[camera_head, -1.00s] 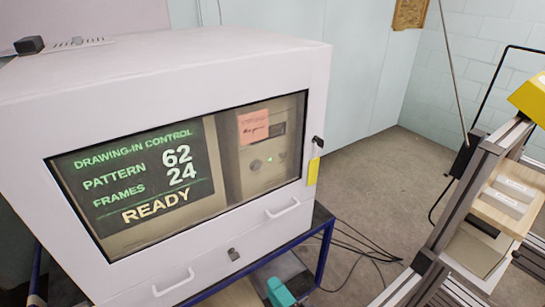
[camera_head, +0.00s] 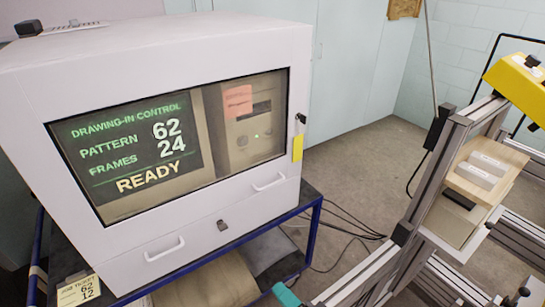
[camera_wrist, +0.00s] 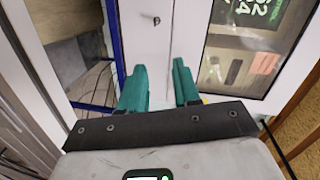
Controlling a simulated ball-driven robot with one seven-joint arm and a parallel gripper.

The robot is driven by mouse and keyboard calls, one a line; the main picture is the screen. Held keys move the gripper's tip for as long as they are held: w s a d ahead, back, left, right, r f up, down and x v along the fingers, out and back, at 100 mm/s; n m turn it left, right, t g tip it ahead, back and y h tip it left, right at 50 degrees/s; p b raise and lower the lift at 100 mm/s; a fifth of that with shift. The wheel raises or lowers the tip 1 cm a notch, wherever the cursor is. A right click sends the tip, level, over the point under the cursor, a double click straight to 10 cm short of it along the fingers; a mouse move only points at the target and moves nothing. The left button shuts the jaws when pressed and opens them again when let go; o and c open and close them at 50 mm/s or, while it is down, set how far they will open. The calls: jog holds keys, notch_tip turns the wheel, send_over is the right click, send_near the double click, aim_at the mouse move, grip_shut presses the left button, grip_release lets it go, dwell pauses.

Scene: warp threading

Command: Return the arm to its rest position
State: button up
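My gripper (camera_wrist: 160,88) shows in the wrist view with two teal fingers held apart and nothing between them. It points toward the white control cabinet (camera_wrist: 150,30), with a clear gap seen between the fingers. In the head view only a small teal piece of my gripper shows at the bottom edge, below the cabinet (camera_head: 200,45); its fingertips cannot be made out there.
The cabinet's screen (camera_head: 125,150) reads pattern 62, frames 24, READY. It stands on a blue-framed cart (camera_head: 312,228) with a job ticket (camera_head: 78,291) reading 62 and 12. An aluminium frame (camera_head: 432,185) with a wooden block (camera_head: 510,163) stands right. Cables (camera_head: 350,225) lie on the floor between.

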jog(key=s+d+f+n+g+h+b, duration=0.5)
jog(key=s+d+f+n+g, duration=0.1)
jog(key=s+d+f, duration=0.6)
jog(key=s+d+f+n+g+h+b, duration=0.1)
jog(key=s+d+f+g+h+b, duration=0.2)
jog(key=s+d, duration=0.9)
jog(key=g+h, duration=0.2)
jog(key=shift+s+d+f+n+g, duration=0.15)
jog(key=shift+n+g, duration=0.15)
jog(key=shift+o, duration=0.4)
